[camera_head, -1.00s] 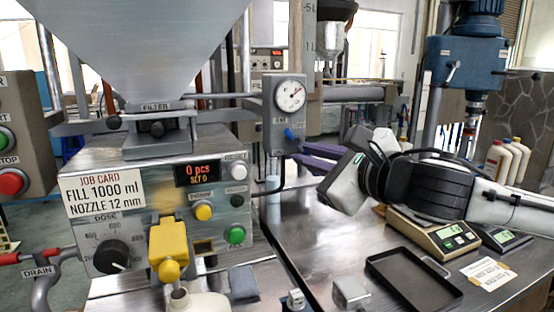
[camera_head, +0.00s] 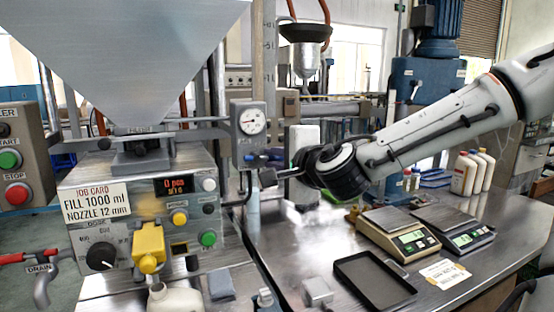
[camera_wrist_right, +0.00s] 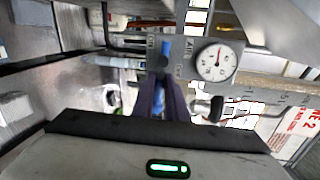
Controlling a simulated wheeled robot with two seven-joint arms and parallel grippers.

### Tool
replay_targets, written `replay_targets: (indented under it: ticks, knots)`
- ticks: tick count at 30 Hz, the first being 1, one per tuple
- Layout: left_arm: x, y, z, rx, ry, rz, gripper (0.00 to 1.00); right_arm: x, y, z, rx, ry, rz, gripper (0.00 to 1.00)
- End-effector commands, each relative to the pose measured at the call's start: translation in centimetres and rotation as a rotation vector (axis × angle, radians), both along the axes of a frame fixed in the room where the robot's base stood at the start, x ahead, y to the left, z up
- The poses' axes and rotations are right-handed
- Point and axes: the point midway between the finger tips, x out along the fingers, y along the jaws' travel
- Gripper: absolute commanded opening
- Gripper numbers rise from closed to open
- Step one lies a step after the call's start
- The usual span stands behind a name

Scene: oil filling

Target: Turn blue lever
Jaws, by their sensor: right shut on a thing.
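The blue lever (camera_head: 256,157) sits at the bottom of a grey box with a round dial gauge (camera_head: 251,122). The exact contact is partly hidden. My left gripper is not in view.
The filling machine (camera_head: 90,238) with its yellow nozzle part (camera_head: 149,245) stands left. A black tray (camera_head: 375,282), two scales (camera_head: 398,238) and white bottles (camera_head: 468,172) are on the metal table at right. A dark-handled part (camera_wrist_right: 216,106) is close right of the fingers in the wrist view.

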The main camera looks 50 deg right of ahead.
Motion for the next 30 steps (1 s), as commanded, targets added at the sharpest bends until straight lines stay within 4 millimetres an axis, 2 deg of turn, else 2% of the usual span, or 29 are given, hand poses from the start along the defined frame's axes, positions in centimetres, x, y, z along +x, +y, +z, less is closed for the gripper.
replay_targets:
  ticks: [9, 23, 24, 26, 30]
  knots:
    - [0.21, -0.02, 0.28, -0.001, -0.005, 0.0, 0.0, 1.0, 0.88, 0.13, -0.08, 0.041, 0.013, 0.0]
    - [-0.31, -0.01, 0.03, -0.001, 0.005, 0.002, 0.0, 1.07, 0.9, 0.21, -0.09, 0.044, 0.014, 0.0]
    - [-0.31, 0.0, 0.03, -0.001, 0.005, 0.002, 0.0, 1.07, 0.9, 0.21, -0.09, 0.044, 0.014, 0.2]
    - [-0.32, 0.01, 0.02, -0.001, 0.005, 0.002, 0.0, 1.08, 0.92, 0.22, -0.09, 0.044, 0.015, 0.3]
    - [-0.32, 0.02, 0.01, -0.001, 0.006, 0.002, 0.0, 1.1, 0.96, 0.26, -0.089, 0.042, 0.016, 0.32]
